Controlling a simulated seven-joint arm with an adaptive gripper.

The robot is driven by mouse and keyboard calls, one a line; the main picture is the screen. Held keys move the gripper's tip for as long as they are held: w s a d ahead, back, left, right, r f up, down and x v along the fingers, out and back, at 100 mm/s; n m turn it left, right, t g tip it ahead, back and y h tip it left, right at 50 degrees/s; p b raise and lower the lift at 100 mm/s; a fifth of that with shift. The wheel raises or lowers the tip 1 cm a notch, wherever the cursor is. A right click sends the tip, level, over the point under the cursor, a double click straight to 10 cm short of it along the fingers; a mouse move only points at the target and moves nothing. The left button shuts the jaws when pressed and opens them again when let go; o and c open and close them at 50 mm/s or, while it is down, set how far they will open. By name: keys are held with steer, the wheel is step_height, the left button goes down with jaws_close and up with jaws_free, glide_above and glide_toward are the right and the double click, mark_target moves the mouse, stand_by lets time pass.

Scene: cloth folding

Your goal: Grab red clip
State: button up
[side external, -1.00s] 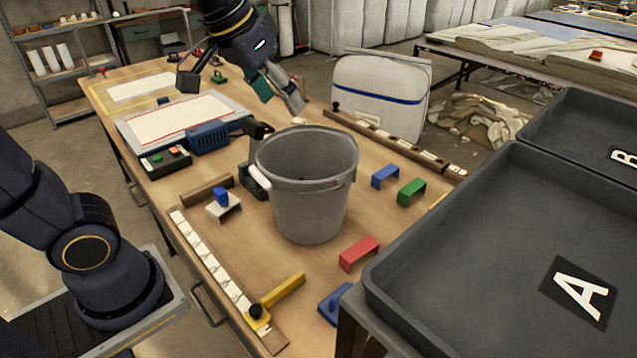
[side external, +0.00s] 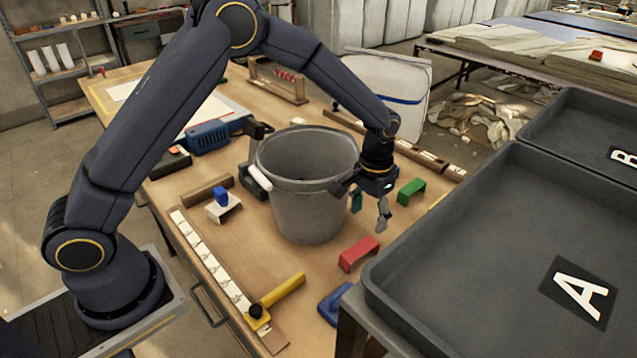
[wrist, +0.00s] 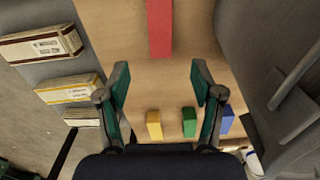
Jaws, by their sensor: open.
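The red clip (side external: 359,254) lies on the wooden table, to the right of the grey bucket and near the tray marked A. In the wrist view a red bar (wrist: 159,28), apparently this clip, shows at the top, beyond the fingertips and cut off by the frame edge. My gripper (side external: 369,212) is open and empty, pointing down between the bucket and the green clip, behind the red clip in the side view. In the wrist view my gripper (wrist: 160,72) has its fingers wide apart, with bare wood between the tips.
The grey bucket (side external: 305,205) stands close left of my gripper. The green clip (side external: 411,192) is to its right; tray A (side external: 500,290) rises at the right. A yellow clamp (side external: 284,290) and a blue piece (side external: 335,304) lie in front.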

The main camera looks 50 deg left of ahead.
mark_target(365, 246)
step_height(365, 246, down, 11)
steer(key=shift+w+f, duration=0.1)
steer(key=shift+w, duration=0.05)
steer(key=c, duration=1)
steer(key=shift+r, duration=0.2)
